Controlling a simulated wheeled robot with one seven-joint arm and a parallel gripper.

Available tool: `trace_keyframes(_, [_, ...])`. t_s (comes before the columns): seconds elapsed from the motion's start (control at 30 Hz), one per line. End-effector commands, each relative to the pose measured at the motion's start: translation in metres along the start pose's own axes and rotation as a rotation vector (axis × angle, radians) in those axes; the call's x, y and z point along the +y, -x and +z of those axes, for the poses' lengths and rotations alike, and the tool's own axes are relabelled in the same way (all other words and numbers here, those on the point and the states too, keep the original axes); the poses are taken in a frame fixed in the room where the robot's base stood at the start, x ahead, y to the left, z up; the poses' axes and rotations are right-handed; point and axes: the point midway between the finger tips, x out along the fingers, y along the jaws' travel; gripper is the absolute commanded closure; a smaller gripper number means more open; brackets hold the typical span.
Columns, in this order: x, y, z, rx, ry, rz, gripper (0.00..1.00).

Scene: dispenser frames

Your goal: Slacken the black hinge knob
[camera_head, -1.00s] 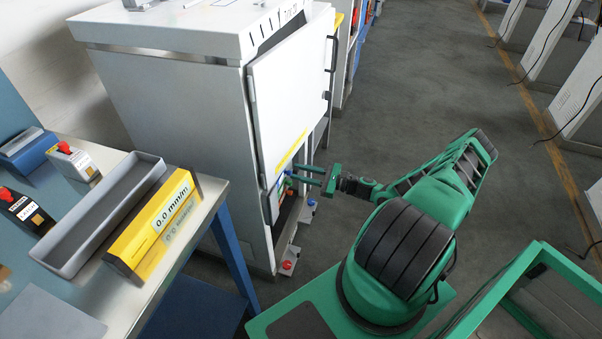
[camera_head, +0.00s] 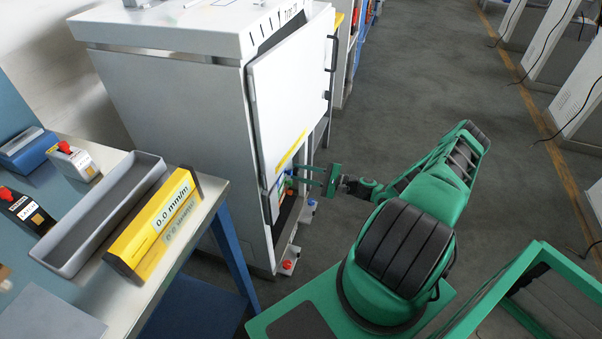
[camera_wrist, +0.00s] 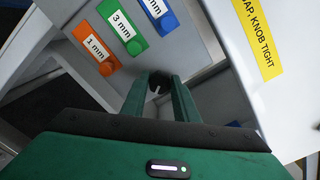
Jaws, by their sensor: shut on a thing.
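The black hinge knob (camera_wrist: 161,77) shows in the wrist view as a small dark round shape at the fingertips, in the gap under the cabinet door. My gripper (camera_wrist: 158,90) has its two green fingers on either side of it, shut on it. In the head view my gripper (camera_head: 296,175) reaches left into the cabinet's lower front, and the knob cannot be made out there. The white door (camera_head: 290,95) bears a yellow strip (camera_wrist: 258,40) whose readable part says "KNOB TIGHT".
Orange 1 mm (camera_wrist: 93,48), green 3 mm (camera_wrist: 122,25) and blue (camera_wrist: 160,13) tags sit on a panel beside the knob. The floor (camera_head: 420,80) behind my arm is clear.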

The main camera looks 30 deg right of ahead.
Motion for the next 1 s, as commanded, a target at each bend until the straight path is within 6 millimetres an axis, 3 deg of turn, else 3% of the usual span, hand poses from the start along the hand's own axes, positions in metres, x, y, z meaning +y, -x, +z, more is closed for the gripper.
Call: trace_keyframes(1.0, [0.0019,-0.0019,-0.0023,0.001,0.94,0.0,0.95])
